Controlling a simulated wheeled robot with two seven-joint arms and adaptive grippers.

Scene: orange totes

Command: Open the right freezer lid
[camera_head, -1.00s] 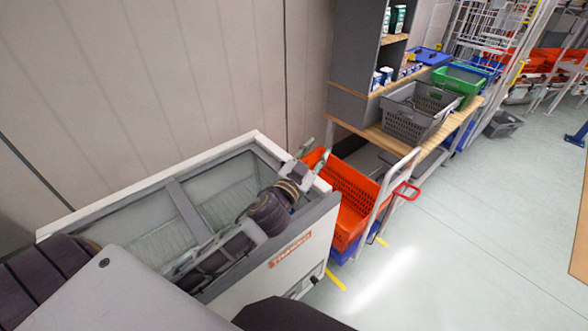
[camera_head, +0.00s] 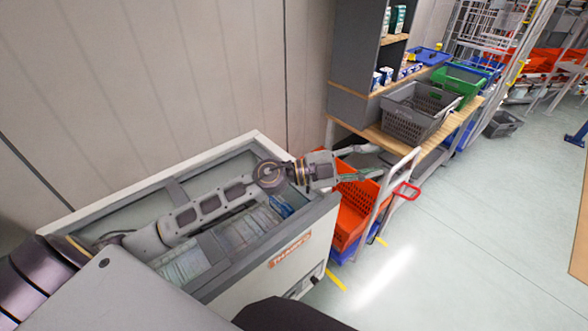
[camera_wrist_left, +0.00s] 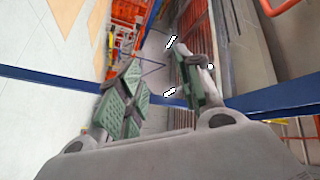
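The white chest freezer (camera_head: 319,240) stands at lower left, with a grey rim and a divider (camera_head: 176,193) between its two halves. My left arm crosses above it and hides much of the right lid. Behind the arm the right half (camera_head: 225,173) looks hazy. In front of the arm, packages (camera_head: 250,228) show sharply inside; I cannot tell how far the right lid is open. My left gripper (camera_head: 372,162) is past the freezer's right end, above the orange tote, with fingers apart. In the left wrist view its green-padded fingers (camera_wrist_left: 158,88) are spread with nothing between them. My right gripper is out of view.
An orange tote (camera_head: 352,222) on a cart with an upright handle (camera_head: 390,192) stands close to the freezer's right end. A wooden bench (camera_head: 380,137) holds grey (camera_head: 412,124) and green crates. A wall runs behind the freezer. Floor at right is clear.

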